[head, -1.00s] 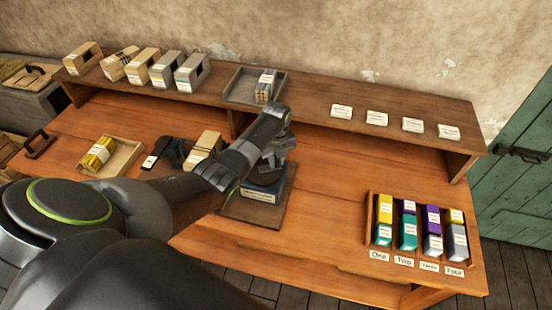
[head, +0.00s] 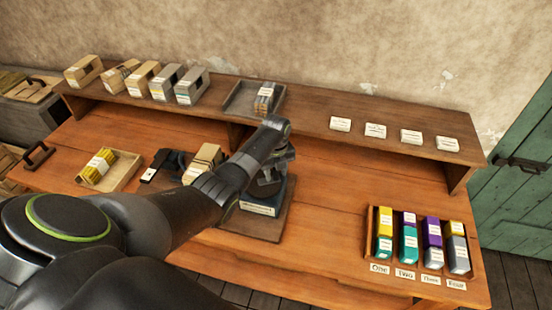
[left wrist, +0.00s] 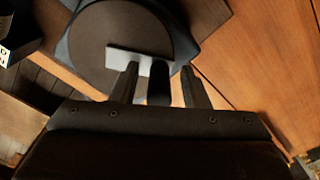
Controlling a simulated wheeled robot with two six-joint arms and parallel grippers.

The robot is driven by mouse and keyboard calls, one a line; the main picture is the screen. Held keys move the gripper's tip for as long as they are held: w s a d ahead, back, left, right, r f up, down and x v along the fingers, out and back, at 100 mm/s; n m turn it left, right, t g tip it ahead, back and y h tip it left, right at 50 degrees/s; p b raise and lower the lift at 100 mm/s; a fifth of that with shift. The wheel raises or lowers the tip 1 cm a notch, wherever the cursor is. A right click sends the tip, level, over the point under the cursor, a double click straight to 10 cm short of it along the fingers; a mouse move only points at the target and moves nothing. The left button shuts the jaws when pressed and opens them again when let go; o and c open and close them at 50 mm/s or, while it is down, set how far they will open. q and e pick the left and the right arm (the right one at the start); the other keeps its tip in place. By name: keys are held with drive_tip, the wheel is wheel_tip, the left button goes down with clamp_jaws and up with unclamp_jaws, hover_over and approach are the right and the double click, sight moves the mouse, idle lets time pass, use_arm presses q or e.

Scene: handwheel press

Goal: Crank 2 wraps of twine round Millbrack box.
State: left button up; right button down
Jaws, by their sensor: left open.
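The handwheel press (head: 262,206) is a blue-grey body with a white label, on a dark board on the bench. My left arm covers much of it. My left gripper (head: 272,182) is over its top. In the left wrist view its two fingers (left wrist: 160,85) are apart on either side of a dark upright knob (left wrist: 158,88). Behind the knob are a light grey bar (left wrist: 138,60) and a dark round disc (left wrist: 115,30). I cannot tell whether the fingers touch the knob. Labels are too small to read, so I cannot tell which box is Millbrack. My right gripper is out of view.
Several boxes (head: 190,88) stand on the raised shelf left of a tray (head: 240,105). A wooden tray (head: 128,172) with yellow bundles and a tan box (head: 202,163) are left of the press. A rack (head: 372,235) of coloured packs stands right. The bench between is clear.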

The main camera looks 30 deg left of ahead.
use_arm(q)
wheel_tip(320, 180, up, 10)
drive_tip(key=shift+w+r+b, duration=0.1)
drive_tip(key=shift+b, duration=1.15)
wheel_tip(320, 180, up, 7)
drive_tip(key=p, duration=0.2)
drive_tip(key=shift+p, duration=0.4)
drive_tip(key=shift+f, duration=0.2)
